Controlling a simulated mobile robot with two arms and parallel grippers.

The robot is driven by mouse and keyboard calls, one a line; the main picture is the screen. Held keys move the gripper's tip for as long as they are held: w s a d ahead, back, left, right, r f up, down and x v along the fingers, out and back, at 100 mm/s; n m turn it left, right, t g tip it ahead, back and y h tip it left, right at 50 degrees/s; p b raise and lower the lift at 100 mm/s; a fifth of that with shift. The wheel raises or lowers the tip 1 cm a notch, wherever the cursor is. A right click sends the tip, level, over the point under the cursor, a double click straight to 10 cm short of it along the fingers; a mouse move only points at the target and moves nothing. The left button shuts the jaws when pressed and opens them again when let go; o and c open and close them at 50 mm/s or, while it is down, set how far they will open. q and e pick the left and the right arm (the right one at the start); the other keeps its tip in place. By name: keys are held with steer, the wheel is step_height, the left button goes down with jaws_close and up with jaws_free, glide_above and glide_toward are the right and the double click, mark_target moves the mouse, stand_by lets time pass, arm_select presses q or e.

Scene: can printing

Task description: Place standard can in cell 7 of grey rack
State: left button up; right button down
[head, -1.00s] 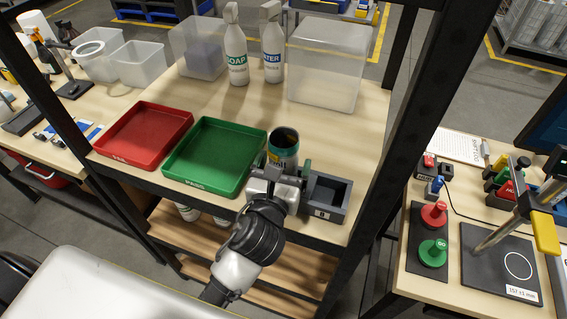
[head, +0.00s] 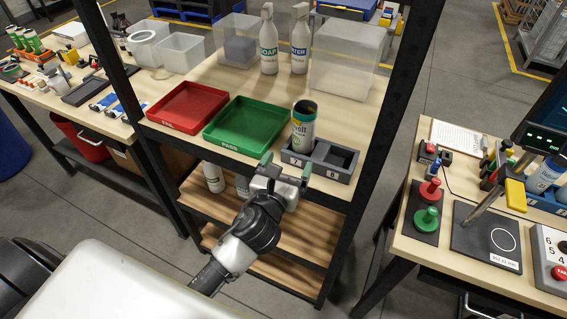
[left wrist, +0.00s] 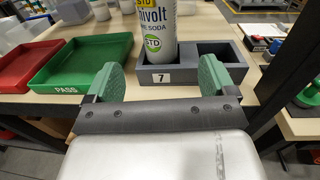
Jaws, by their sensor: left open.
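The standard can (head: 303,126), white with a dark green and yellow top band, stands upright in cell 7 of the grey rack (head: 343,171). The left wrist view shows the can (left wrist: 155,28) rising from the cell behind the "7" label on the rack (left wrist: 188,77). Cell 8, to its right, is empty. My left gripper (head: 286,167) is open and empty in front of the rack, apart from the can. In the left wrist view its green fingertips (left wrist: 160,80) are spread on either side of cell 7's front. My right gripper is not in view.
A green PASS tray (head: 268,143) and a red tray (head: 158,118) lie left of the rack, both empty. Soap and water bottles (head: 299,45) and clear bins (head: 345,88) stand behind. Black shelf posts (head: 393,100) flank the shelf.

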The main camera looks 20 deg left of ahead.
arm_select(q)
steer(key=s+f+n+g+h, duration=0.1)
steer(key=s+f+n+g, duration=0.35)
steer(key=f+n, duration=0.9)
steer(key=s+f+n+g+h, duration=0.1)
steer(key=s+f+n+g, duration=0.55)
steer(key=f, duration=1.15)
steer(key=s+a+f+n+g+y, duration=0.1)
steer(key=s+a+f+n+g, duration=0.2)
steer(key=s+f+n, duration=0.7)
steer(key=s+a+f+n+g, duration=0.3)
steer(key=s+f, duration=0.8)
steer(key=s, duration=0.9)
step_height(320, 180, down, 8)
steer(key=b, duration=0.7)
steer(key=shift+a+r, duration=0.15)
steer(key=shift+r, duration=0.1)
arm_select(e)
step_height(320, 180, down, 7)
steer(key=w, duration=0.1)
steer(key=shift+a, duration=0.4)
arm_select(q)
steer(key=shift+w, duration=0.1)
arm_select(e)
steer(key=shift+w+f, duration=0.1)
